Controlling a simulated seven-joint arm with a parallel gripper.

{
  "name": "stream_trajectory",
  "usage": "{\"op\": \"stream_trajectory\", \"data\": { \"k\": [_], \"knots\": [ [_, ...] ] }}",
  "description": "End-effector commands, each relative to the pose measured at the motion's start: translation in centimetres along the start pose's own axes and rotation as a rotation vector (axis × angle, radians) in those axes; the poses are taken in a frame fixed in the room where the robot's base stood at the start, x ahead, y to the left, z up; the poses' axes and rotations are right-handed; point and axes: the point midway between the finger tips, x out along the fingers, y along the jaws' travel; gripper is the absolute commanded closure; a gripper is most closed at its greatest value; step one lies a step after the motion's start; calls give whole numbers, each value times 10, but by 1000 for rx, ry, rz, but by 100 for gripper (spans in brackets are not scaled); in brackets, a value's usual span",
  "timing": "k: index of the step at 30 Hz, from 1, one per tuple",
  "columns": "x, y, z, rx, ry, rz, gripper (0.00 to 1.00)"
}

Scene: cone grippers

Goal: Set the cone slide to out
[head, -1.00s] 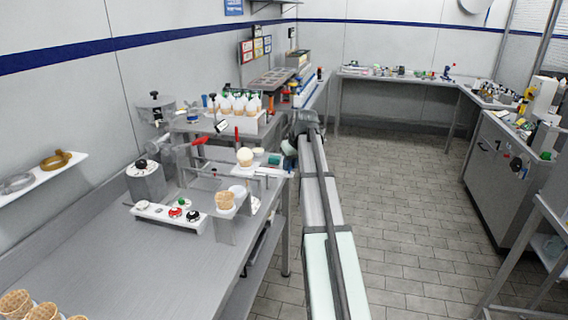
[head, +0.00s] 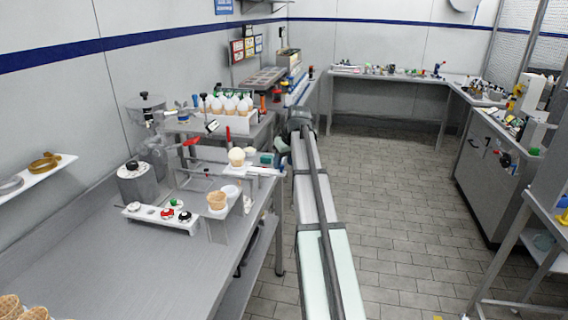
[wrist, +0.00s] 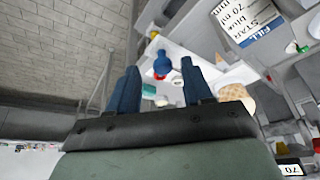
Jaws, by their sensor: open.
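A waffle cone (head: 217,202) stands in a white holder at the right edge of the bench. Just behind it a cone with a pale scoop (head: 237,158) stands by a white plate (head: 262,171). I cannot tell for certain which white part is the cone slide or how it is set. In the wrist view, my gripper (wrist: 160,75) is open, its two dark blue fingers apart and empty. A blue knob (wrist: 162,62) shows beyond and between the fingers, apparently not touched. A waffle cone (wrist: 238,100) is to their right. In the head view my gripper is not clearly visible.
A white strip with red, black and green knobs (head: 160,217) lies on the bench left of the cone holder. A rack of white-topped cones (head: 232,117) stands behind. The front bench top (head: 130,270) is largely bare. Tiled floor (head: 400,200) is open to the right.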

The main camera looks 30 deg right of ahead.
Motion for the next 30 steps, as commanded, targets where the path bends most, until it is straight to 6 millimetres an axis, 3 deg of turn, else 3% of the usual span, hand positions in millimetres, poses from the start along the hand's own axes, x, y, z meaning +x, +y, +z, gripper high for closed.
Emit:
{"op": "stream_trajectory", "data": {
  "k": [18, 24, 30],
  "knots": [
    [-103, 1, 0, 1, 1, 2, 50],
    [-122, 1, 0, 1, 0, 1, 50],
    [-128, 0, 0, 0, 0, 1, 50]
  ]
}}
